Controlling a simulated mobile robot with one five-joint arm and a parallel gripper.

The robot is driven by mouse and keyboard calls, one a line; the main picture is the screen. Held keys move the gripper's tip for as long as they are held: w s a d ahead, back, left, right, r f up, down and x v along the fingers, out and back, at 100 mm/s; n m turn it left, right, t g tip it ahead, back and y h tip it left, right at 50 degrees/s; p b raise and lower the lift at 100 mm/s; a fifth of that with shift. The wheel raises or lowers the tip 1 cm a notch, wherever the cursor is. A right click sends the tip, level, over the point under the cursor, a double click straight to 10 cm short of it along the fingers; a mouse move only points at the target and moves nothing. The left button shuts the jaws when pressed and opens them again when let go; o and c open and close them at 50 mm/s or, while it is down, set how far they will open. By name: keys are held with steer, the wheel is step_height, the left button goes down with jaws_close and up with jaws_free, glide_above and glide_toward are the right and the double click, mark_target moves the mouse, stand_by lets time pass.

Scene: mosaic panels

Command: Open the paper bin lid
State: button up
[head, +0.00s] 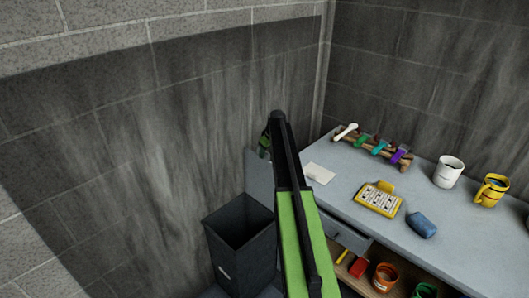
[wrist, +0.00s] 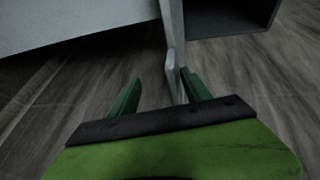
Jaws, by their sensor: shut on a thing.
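A dark, box-shaped bin (head: 238,268) stands on the floor left of the desk, and its top looks open. A light grey upright panel (head: 258,178) stands behind it at the desk's left end; I cannot tell whether it is the bin's lid. My gripper (head: 265,144) is at the top of this panel, mostly hidden behind my green and black arm.
The grey desk (head: 335,200) to the right holds a white card (head: 318,174), a rack of coloured scoops (head: 376,149), a yellow device (head: 378,198), a blue block (head: 422,225) and two mugs. Several pots sit on a shelf below. Stone walls close the left and back.

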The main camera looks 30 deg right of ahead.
steer(key=shift+d, duration=0.15)
stand_by(0.3)
steer(key=p+v, duration=1.6)
steer(key=v, duration=0.1)
steer(key=shift+a+r, duration=0.2)
steer(key=shift+a, duration=0.15)
